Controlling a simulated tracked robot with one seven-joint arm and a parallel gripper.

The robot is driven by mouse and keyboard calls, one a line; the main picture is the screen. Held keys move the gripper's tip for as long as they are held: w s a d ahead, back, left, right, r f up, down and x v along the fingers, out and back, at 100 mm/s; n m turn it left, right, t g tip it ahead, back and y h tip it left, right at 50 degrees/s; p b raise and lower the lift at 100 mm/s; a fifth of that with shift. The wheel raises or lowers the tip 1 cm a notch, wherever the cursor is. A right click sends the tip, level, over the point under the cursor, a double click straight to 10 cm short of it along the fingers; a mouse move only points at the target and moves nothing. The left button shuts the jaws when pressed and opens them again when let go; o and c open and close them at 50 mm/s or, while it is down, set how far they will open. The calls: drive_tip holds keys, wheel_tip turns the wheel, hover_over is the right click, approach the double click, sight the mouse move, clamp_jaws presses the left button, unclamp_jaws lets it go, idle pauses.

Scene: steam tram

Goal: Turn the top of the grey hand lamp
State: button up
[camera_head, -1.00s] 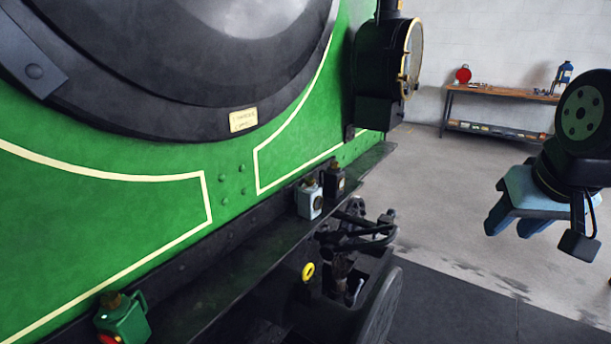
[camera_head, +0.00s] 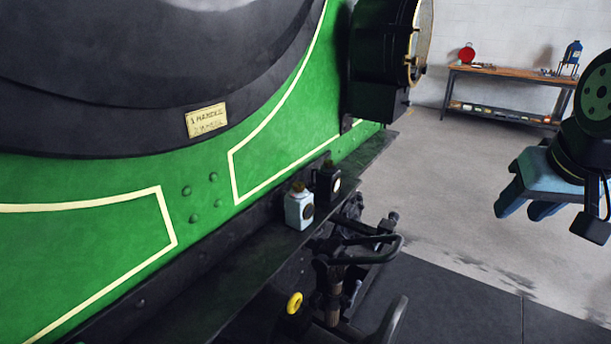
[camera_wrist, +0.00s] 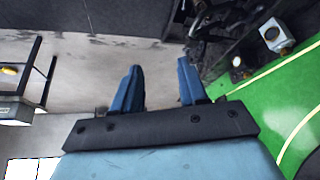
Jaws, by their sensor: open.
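The grey hand lamp (camera_head: 299,210) stands on the dark ledge along the engine's green front, near the middle of the head view. Its brownish top (camera_head: 298,187) faces up and nothing touches it. In the wrist view the grey lamp (camera_wrist: 281,44) shows at the upper right. My gripper (camera_head: 519,208) is at the right of the head view, well apart from the lamp. In the wrist view my gripper (camera_wrist: 160,88) has its two blue fingers apart with nothing between them.
A black hand lamp (camera_head: 328,183) stands close beside the grey one. A large headlamp (camera_head: 385,55) juts out behind. A workbench (camera_head: 510,73) stands far back; the floor between is clear.

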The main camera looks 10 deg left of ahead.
drive_tip(key=shift+w, duration=0.2)
drive_tip(key=o, duration=0.3)
drive_tip(key=shift+w+a+f, duration=0.1)
drive_tip(key=shift+w+a, duration=0.05)
drive_tip(key=shift+w, duration=0.05)
drive_tip(key=m+g+y, duration=0.9)
drive_tip(key=m+y, duration=0.7)
drive_tip(key=y, duration=0.2)
approach(298, 183)
drive_tip(key=a, duration=0.3)
drive_tip(key=s+a, duration=0.1)
drive_tip(key=a, duration=0.2)
drive_tip(key=s+a, duration=0.1)
drive_tip(key=a, duration=0.2)
drive_tip(key=shift+a, duration=0.35)
drive_tip(key=c, duration=1)
